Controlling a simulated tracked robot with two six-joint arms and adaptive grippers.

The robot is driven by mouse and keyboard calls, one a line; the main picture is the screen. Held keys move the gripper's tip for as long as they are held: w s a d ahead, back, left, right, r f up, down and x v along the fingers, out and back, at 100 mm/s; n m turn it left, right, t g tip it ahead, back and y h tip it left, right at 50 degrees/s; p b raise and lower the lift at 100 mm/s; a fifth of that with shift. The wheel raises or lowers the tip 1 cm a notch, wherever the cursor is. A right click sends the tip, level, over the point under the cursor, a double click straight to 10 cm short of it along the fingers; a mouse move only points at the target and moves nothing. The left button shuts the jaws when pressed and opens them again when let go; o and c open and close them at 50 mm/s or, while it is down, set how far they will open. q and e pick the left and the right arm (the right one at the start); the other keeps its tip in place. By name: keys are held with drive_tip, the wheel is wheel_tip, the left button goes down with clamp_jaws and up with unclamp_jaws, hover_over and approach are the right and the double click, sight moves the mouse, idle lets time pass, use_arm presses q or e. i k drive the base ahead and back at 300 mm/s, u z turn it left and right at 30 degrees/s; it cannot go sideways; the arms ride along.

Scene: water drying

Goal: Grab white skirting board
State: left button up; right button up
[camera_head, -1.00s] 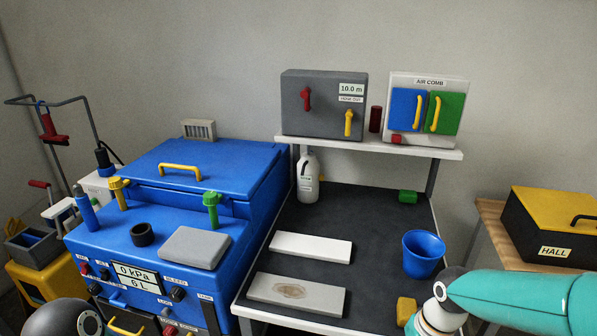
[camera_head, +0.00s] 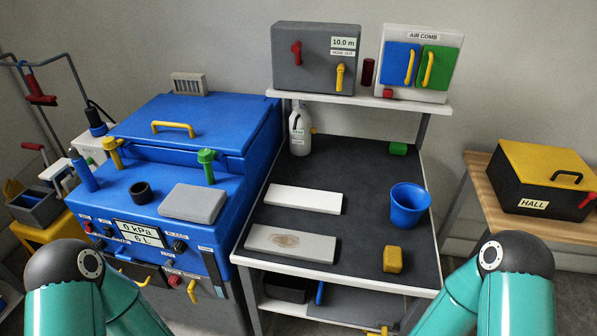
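A plain white board (camera_head: 303,199) lies flat on the dark top of the workbench (camera_head: 350,172). A paler grey-white board (camera_head: 262,240) with a brown stain lies in front of it, near the bench's front edge. The two boards are apart and roughly parallel. Only the teal links and dark joints of my two arms show, at the lower left and lower right. Neither gripper is in view, and neither arm touches the boards.
A blue bucket (camera_head: 408,207) and a yellow block (camera_head: 392,260) stand right of the boards. A white bottle (camera_head: 299,133) and a green block (camera_head: 398,149) are farther back. A blue machine (camera_head: 150,215) adjoins the left, and a black-and-yellow HALL box (camera_head: 530,188) is at right.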

sight(282, 195)
drive_tip(key=z, duration=0.9)
drive_tip(key=i, duration=0.15)
drive_tip(key=u, duration=2.8)
drive_tip(key=k, duration=1.7)
drive_tip(key=z, duration=0.65)
drive_tip(key=i, duration=1)
drive_tip(key=z, duration=0.05)
